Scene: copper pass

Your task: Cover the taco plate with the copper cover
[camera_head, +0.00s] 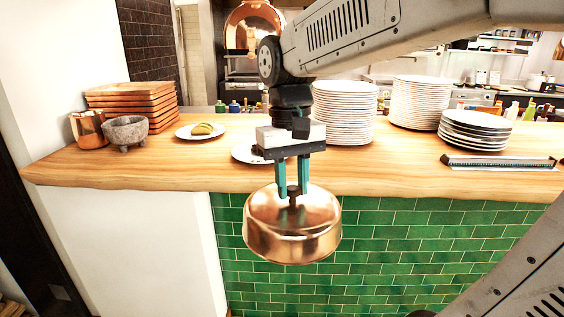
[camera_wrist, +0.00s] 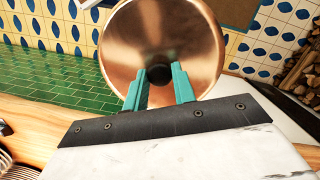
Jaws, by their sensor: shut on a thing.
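The copper cover (camera_head: 292,232) is a round, shiny dome with a dark knob on top. My gripper (camera_head: 293,192) is shut on that knob and holds the cover in the air in front of the counter's front edge. The cover looks about level. In the wrist view the cover (camera_wrist: 160,28) fills the top middle, with the teal fingers (camera_wrist: 160,85) on either side of its knob. A white plate with a folded taco (camera_head: 201,129) sits on the counter to the left, apart from the cover. A second white plate (camera_head: 243,152) is partly hidden behind my gripper.
The wooden counter (camera_head: 80,166) holds a copper cup (camera_head: 89,130), a stone bowl (camera_head: 125,131) and stacked wooden trays (camera_head: 132,104) at left. Tall plate stacks (camera_head: 344,112) stand behind and right of my gripper. A copper lamp (camera_head: 252,25) hangs above. The counter's front left is clear.

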